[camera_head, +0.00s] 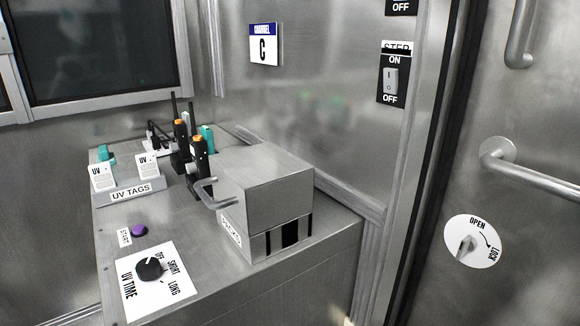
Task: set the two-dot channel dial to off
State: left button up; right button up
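Two black handheld radios with orange tops and antennas stand on the metal counter, one in front (200,155) and one behind it (181,135). Their dials are too small to read, and I cannot make out a two-dot mark on either. A black UV TIME dial (149,268) with OFF, SHORT and LONG marks lies on a white plate at the counter's front left. Neither of my grippers is in view.
A metal box (265,185) with a handle (211,193) stands right of the radios. A UV TAGS holder (137,191) and a purple start button (139,230) are on the left. A door with an OPEN/LOCK knob (466,246) is at right.

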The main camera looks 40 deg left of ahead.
aim_at(191, 168)
jog(key=z, duration=0.5)
jog(key=k, duration=1.15)
jog(key=u, duration=1.35)
jog(key=i, duration=0.5)
jog(key=u, duration=0.05)
